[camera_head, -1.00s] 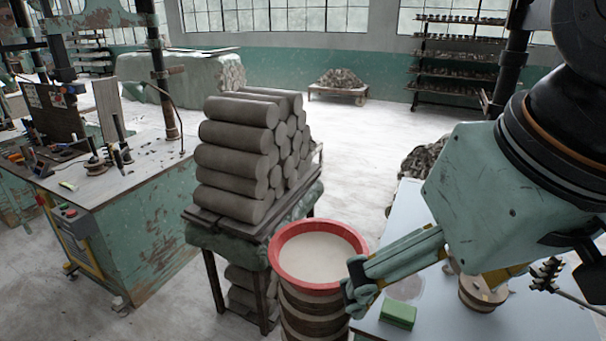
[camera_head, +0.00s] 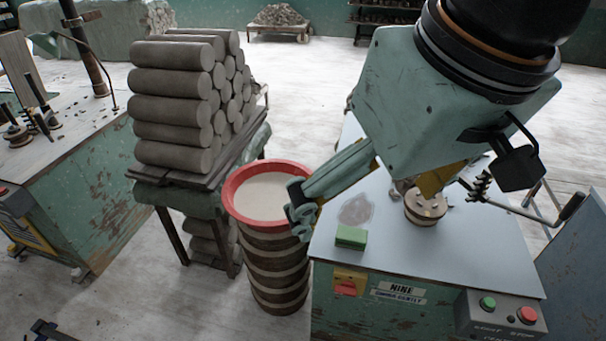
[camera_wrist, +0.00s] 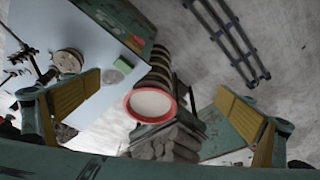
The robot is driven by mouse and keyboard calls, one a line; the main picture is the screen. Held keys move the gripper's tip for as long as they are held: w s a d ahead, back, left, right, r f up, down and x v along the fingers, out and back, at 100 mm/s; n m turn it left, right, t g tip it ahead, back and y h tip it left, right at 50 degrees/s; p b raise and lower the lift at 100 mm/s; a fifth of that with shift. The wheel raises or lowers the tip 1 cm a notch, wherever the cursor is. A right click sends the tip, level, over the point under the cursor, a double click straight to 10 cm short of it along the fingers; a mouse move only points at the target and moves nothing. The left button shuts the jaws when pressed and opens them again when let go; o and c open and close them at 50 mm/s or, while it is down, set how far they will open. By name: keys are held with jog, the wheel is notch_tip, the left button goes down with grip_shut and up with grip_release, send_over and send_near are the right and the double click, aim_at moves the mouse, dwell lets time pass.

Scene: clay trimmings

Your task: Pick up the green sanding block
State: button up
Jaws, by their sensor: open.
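The green sanding block (camera_head: 351,237) lies on the pale grey table top (camera_head: 470,245), close to its front left edge. It also shows in the wrist view (camera_wrist: 123,65), small and some distance off, left of the middle. My gripper (camera_wrist: 157,92) is open and empty, with its two yellow-padded fingers spread wide apart. In the head view one finger hangs above the table's left side, up and left of the block. The other finger is mostly hidden behind the wrist.
A red-rimmed bucket (camera_head: 235,205) of pale material stands on stacked rings left of the table. Clay rolls (camera_head: 175,110) are piled beyond it. A round wooden piece (camera_head: 425,207) sits right of the block. A control box (camera_head: 500,313) is on the table's front.

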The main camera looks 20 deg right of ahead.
jog(key=shift+c, duration=0.2)
jog(key=c, duration=1.7)
